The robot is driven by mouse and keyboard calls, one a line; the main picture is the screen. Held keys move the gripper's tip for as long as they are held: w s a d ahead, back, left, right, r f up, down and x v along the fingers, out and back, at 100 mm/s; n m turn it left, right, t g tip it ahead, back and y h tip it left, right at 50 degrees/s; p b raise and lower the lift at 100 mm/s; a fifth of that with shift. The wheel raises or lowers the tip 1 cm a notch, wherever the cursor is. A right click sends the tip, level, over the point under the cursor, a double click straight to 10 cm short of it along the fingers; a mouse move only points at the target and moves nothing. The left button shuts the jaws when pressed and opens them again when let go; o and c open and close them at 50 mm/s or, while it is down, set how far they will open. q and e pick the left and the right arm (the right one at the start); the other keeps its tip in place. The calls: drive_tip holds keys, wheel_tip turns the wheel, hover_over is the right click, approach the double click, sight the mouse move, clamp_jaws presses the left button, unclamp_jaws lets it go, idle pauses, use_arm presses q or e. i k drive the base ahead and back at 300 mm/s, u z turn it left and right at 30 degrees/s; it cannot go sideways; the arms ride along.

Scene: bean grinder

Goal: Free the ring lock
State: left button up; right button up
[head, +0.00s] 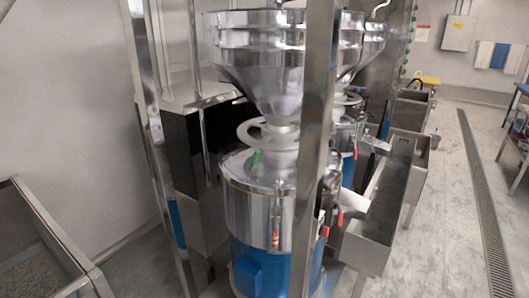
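A bean grinder stands in the middle of the head view, with a steel hopper (258,60) on top and a steel drum (255,205) over a blue base (262,262). A pale flat ring (250,138) sits around the neck between hopper and drum. A small green handle (256,158) stands up on the drum lid beside the neck. A red-tipped latch (276,238) hangs on the drum's front. I cannot tell which of these parts is the ring lock. A steel post hides the drum's right part. Neither gripper is in view.
A steel post (318,130) stands in front of the grinder and another (150,110) to its left. A second grinder (348,135) is behind. Steel troughs (375,225) stand to the right, a steel bin (50,240) at lower left.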

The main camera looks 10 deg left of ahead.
sight(257, 151)
drive_tip(key=u, duration=0.65)
drive_tip(key=i, duration=0.8)
drive_tip(key=u, duration=0.85)
